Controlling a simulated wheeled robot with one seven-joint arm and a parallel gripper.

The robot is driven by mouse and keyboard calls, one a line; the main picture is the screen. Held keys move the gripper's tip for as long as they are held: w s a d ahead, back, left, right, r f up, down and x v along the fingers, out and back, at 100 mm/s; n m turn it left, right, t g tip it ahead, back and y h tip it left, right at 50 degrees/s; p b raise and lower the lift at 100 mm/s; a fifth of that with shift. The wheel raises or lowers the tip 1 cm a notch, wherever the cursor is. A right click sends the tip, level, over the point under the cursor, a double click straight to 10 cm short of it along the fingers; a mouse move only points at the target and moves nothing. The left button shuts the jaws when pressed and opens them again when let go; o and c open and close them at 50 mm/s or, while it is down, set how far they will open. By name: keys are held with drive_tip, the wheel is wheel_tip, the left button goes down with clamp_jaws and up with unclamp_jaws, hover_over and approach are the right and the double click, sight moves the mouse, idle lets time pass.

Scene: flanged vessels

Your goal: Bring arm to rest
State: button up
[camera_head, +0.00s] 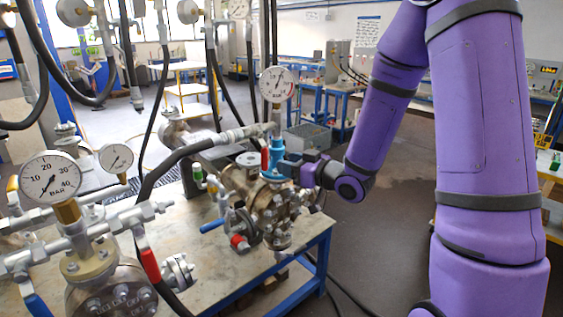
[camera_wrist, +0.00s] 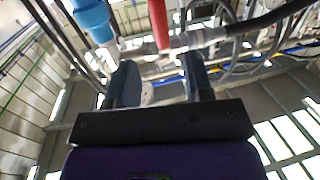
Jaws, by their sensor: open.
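My purple arm (camera_head: 480,130) comes down from the upper right and bends at the elbow towards the flanged vessel (camera_head: 265,200) on the table. My gripper (camera_head: 284,165) is at the top of this vessel, close to a blue fitting (camera_head: 276,152) and a red valve handle (camera_head: 264,162). In the wrist view the two dark fingers (camera_wrist: 160,78) stand apart with nothing clearly held between them. The blue fitting (camera_wrist: 93,18) and red handle (camera_wrist: 158,22) show beyond the fingertips. I cannot tell whether the fingers touch either one.
A pressure gauge (camera_head: 277,84) stands just above the gripper. A black hose with a metal end (camera_head: 232,136) runs beside the fitting. Another gauged vessel (camera_head: 105,285) is at the front left. The blue-framed table (camera_head: 312,255) ends near my arm. Open floor (camera_head: 385,220) lies to the right.

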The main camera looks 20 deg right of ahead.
drive_tip(key=s+d+r+m+g+h, duration=0.4)
drive_tip(key=s+r+h, duration=0.5)
drive_tip(key=r, duration=0.1)
drive_tip(key=s+a+r+m+g, duration=0.1)
drive_tip(key=s+r+g, duration=0.1)
drive_tip(key=s, duration=0.8)
drive_tip(key=s+a+r+m+g, duration=0.1)
drive_tip(key=s+g, duration=0.3)
drive_tip(key=s, duration=0.6)
drive_tip(key=shift+s+a+r+y, duration=0.3)
drive_tip(key=shift+a+r, duration=0.25)
